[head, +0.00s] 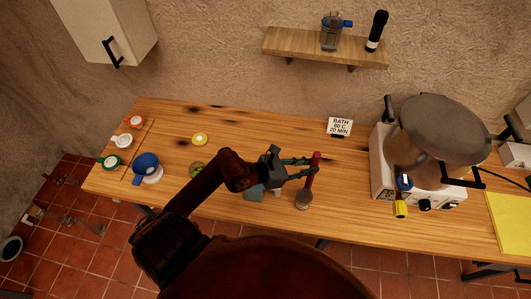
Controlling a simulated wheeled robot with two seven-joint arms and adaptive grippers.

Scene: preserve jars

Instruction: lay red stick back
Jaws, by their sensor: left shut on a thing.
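The red stick (313,171) is held upright or slightly tilted above the front middle of the table. My left gripper (304,169) is shut on it, with its green-tinted fingers reaching in from the left. The lower end of the stick is close to a small round grey-brown object (303,200); I cannot tell whether they touch or are joined. My right gripper is not in the head view.
A large pot (430,130) on a white unit fills the right.

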